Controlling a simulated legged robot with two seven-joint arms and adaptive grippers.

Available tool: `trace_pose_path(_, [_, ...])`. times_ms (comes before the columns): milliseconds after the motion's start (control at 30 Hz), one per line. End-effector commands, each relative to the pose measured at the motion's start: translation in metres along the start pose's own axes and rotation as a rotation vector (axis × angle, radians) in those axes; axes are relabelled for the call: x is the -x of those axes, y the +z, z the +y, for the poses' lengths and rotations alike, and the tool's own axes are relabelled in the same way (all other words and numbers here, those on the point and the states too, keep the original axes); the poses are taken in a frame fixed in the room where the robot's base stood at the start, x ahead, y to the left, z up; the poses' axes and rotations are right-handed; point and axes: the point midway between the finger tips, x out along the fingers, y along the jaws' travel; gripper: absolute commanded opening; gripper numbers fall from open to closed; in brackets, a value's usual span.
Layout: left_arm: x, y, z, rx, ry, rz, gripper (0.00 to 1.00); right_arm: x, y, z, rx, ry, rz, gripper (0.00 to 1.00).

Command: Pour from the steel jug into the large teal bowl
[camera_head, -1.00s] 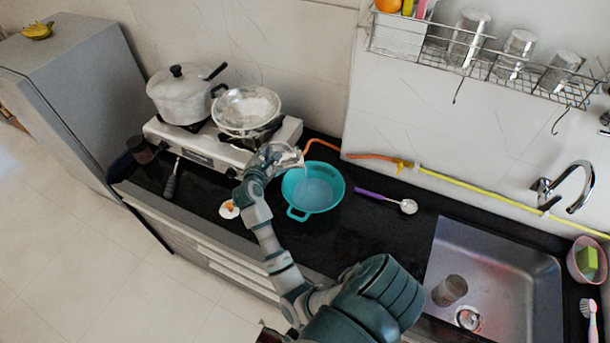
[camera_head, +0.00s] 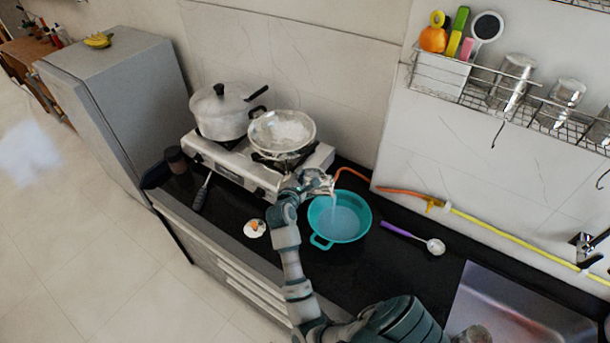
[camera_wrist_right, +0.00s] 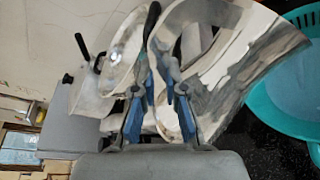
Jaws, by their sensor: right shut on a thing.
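The steel jug (camera_head: 322,182) is held tilted over the left back rim of the large teal bowl (camera_head: 317,213). A pale bluish stream seems to fall from its lip into the bowl, where pale blue liquid shows. My right gripper (camera_head: 297,184) is shut on the jug, just left of the bowl. In the right wrist view the jug (camera_wrist_right: 240,58) fills the upper middle, with my right gripper's blue fingers (camera_wrist_right: 160,105) at its handle. The bowl (camera_wrist_right: 272,112) shows at the right edge there. My left gripper is not in view.
A stove (camera_head: 232,168) with a lidded pot (camera_head: 222,118) and a pan (camera_head: 282,132) stands behind the jug. The sink (camera_head: 500,310) is at lower right.

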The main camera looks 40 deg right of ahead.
Motion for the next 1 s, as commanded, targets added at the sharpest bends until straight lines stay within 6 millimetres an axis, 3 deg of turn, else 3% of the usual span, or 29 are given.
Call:
trace_pose_path(667, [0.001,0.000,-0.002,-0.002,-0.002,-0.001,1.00,-0.002,0.002,0.000,-0.010,0.002,0.002,0.00])
trace_pose_path(1000, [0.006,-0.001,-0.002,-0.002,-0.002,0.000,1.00,0.002,0.013,0.002,-0.077,0.010,0.016,0.00])
